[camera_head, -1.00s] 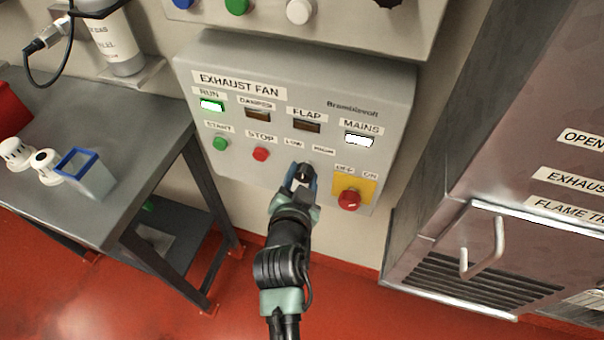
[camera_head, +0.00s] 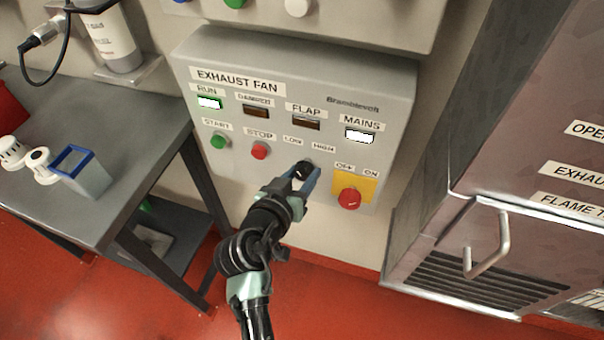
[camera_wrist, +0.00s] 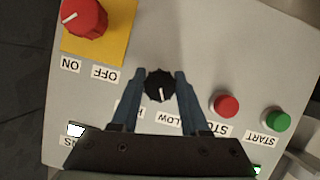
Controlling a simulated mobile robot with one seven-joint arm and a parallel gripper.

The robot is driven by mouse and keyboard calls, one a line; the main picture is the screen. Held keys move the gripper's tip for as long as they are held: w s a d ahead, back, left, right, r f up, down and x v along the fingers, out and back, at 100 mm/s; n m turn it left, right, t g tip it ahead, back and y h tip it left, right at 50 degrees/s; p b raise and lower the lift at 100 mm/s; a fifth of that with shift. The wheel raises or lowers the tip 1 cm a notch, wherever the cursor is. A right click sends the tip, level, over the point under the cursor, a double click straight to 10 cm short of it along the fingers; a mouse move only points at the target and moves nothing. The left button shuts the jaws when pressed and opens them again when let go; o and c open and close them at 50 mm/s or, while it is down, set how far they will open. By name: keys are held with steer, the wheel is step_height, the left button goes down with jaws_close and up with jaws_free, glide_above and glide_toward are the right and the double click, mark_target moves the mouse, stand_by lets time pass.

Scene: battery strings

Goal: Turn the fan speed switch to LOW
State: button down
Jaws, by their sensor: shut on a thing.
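The fan speed switch is a black round knob (camera_head: 303,170) on the grey EXHAUST FAN panel (camera_head: 225,180), below the LOW (camera_head: 292,140) and HIGH (camera_head: 323,147) labels. In the wrist view the knob (camera_wrist: 158,82) sits between my two blue fingers, and its white mark points down in the picture, toward the near edge of the LOW label (camera_wrist: 172,117). My gripper (camera_head: 304,180) is shut on the knob, one finger on each side. It also shows in the wrist view (camera_wrist: 160,86). The HIGH label is partly hidden by a finger there.
A red OFF/ON knob (camera_head: 349,198) on a yellow plate (camera_head: 366,186) is close to the right. The red STOP button (camera_head: 260,151) and green START button (camera_head: 218,141) are to the left. A metal table (camera_head: 125,150) stands left, a steel cabinet (camera_head: 530,130) right.

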stand_by(0.4)
steer(key=shift+c, duration=2.1)
jaws_free()
steer(key=v, duration=1.3)
steer(key=shift+d, duration=0.1)
steer(key=w+d+r+t+y+p, duration=0.1)
steer(key=w+r+t+y+p, duration=0.2)
steer(key=r, duration=1.3)
steer(key=w+r+t+p, duration=0.2)
steer(key=w+r+t, duration=0.2)
steer(key=r, duration=1.1)
steer(key=s+d+r+n+t+y+p, duration=0.1)
steer(key=s+r+t, duration=0.3)
steer(key=r, duration=1)
steer(key=s+d+r+n+t+y+p, duration=0.1)
steer(key=s+r, duration=0.5)
steer(key=r, duration=0.8)
steer(key=d+t+p, duration=0.1)
steer(key=t+p, duration=0.1)
steer(key=shift+s+d+t, duration=0.3)
steer(key=shift+t, duration=0.1)
